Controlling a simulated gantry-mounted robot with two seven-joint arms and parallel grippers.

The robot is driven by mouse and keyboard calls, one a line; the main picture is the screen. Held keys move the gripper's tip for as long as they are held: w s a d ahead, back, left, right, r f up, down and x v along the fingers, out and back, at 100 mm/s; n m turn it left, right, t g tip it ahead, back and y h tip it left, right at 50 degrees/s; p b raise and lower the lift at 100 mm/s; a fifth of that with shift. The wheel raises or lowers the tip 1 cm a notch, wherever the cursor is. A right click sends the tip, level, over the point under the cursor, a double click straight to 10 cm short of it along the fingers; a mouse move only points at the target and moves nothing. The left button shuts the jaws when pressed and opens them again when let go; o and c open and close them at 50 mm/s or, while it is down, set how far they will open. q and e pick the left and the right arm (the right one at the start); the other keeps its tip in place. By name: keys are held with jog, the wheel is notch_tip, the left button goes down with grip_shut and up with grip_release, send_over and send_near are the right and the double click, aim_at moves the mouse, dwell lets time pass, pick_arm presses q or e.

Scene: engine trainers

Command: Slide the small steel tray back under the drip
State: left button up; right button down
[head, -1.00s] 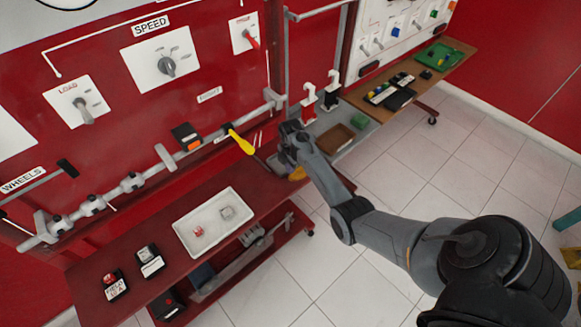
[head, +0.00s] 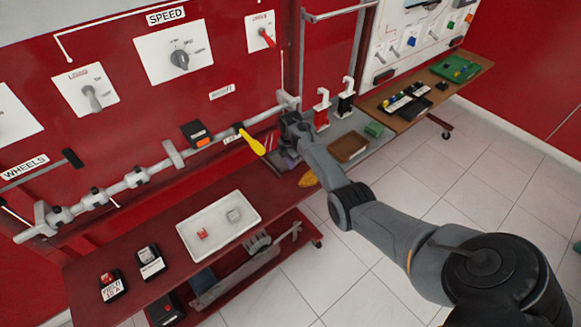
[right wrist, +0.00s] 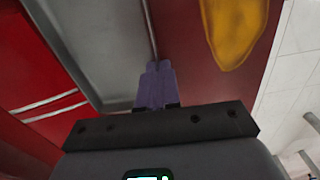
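The small steel tray (right wrist: 95,45) fills the upper left of the right wrist view, a shallow grey pan with a raised rim. In the head view the tray (head: 284,161) is mostly hidden behind my right gripper (head: 289,148), at the far end of the red bench. In the right wrist view the purple fingers of my right gripper (right wrist: 157,66) are close together at the tray's near right corner, with the thin rim running up from between their tips. They look shut on that rim. My left gripper is out of view. The drip point cannot be made out.
A yellow cloth-like piece (head: 308,178) lies right of the tray near the bench edge. A yellow-handled lever (head: 251,141) juts out left of my gripper. A white tray (head: 218,225) stands on the red bench (head: 130,255). A brown tray (head: 348,147) stands on the grey shelf beyond.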

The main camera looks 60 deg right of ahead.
jog(key=c, duration=1.3)
grip_release()
jog(key=shift+r, duration=0.1)
notch_tip(320, 180, up, 7)
jog(key=p, duration=0.2)
jog(key=shift+p, duration=0.3)
jog(key=shift+r, duration=0.15)
